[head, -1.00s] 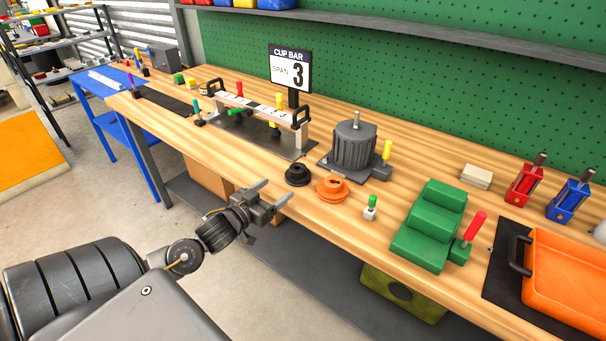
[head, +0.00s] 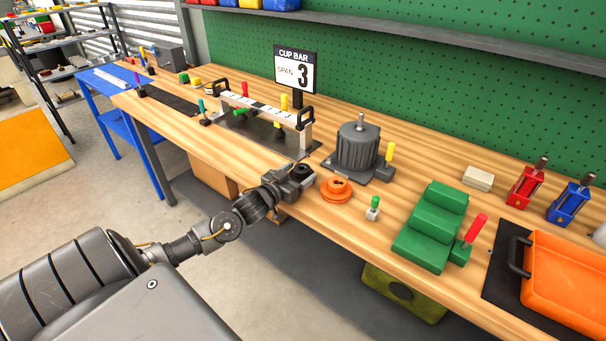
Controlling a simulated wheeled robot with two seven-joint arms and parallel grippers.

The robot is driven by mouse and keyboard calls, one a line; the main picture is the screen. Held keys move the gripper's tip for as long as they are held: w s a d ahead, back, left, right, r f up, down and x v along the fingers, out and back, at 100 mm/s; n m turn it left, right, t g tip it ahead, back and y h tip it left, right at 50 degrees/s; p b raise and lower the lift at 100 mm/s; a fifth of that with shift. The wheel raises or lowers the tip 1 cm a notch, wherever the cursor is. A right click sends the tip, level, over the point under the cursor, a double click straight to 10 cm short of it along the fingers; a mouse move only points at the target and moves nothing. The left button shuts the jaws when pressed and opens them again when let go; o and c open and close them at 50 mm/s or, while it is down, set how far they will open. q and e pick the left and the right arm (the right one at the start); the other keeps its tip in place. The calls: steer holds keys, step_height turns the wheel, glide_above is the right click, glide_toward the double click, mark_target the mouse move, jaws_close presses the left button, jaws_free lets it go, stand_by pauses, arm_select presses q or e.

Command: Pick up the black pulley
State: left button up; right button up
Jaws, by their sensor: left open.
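The black pulley (head: 302,170) lies near the front edge of the wooden workbench, just left of the orange pulley (head: 336,189). My left gripper (head: 303,178) reaches over the bench edge at the black pulley and hides much of it. Its jaws are open. The fingers seem to be around or right beside the pulley; I cannot tell whether they touch it. My right gripper is not in view.
A grey motor (head: 357,147) stands behind the orange pulley. A small green-topped part (head: 373,208) and a green stepped block (head: 431,226) are to the right.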

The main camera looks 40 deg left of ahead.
mark_target(298, 172)
arm_select(q)
steer(key=shift+w, duration=0.25)
steer(key=c, duration=1.3)
steer(key=shift+r, duration=0.1)
steer(key=shift+c, duration=0.5)
steer(key=shift+r, duration=0.1)
steer(key=shift+r, duration=0.2)
steer(key=r, duration=0.3)
steer(key=shift+s+d+r, duration=0.15)
steer(key=shift+s+r, duration=0.05)
steer(key=shift+s, duration=0.15)
steer(key=s+d+r, duration=0.5)
steer(key=s+r, duration=0.4)
steer(key=s, duration=0.3)
steer(key=shift+d, duration=0.15)
